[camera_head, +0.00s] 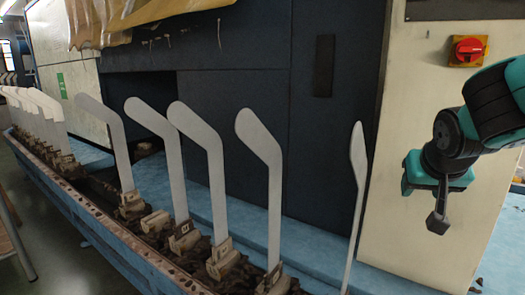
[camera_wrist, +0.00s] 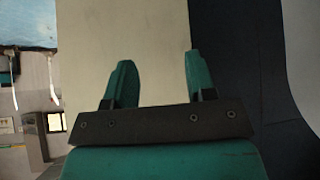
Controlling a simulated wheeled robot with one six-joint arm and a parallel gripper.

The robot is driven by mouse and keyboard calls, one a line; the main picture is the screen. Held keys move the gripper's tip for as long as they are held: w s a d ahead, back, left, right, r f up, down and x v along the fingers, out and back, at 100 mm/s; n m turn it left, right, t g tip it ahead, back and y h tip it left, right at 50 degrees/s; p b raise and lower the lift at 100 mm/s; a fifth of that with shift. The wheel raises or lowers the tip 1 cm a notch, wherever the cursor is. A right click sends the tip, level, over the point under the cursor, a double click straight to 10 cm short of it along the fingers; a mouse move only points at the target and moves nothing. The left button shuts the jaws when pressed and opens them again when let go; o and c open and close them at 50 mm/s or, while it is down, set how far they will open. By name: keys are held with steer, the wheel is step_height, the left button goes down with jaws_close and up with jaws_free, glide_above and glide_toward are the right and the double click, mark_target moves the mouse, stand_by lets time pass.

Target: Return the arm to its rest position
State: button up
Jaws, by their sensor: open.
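My gripper (camera_head: 438,218) hangs at the right of the head view, below my dark and teal arm, in front of a cream panel. In the wrist view my gripper (camera_wrist: 158,85) shows two teal fingers spread apart with nothing between them. From the head view alone the gap between the fingers is hard to see. The gripper is apart from the sock boards and touches nothing that I can see.
Several white sock boards stand in a row on a blue-sided conveyor (camera_head: 110,235); the closest ones are a board (camera_head: 270,190) and a narrow edge-on board (camera_head: 355,190). A red switch (camera_head: 469,49) sits on the cream panel (camera_head: 415,160) near my arm. A dark cabinet (camera_head: 330,130) stands behind.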

steer(key=s+a+f+n+g+y, duration=0.3)
steer(key=s+f+n+g, duration=0.15)
steer(key=s+f, duration=0.8)
steer(key=s+a+r+n+g+y, duration=0.1)
steer(key=s+a+r+n+y, duration=0.1)
steer(key=s+a+r+n, duration=0.3)
steer(key=s+a+r+n+g+y, duration=0.1)
steer(key=s+a+r+g+y, duration=0.1)
steer(key=s+a+r, duration=0.35)
step_height(320, 180, up, 14)
steer(key=a+p, duration=0.2)
steer(key=p, duration=1.3)
steer(key=shift+s+a+f+p, duration=0.2)
steer(key=shift+s+p, duration=0.1)
steer(key=shift+s, duration=0.05)
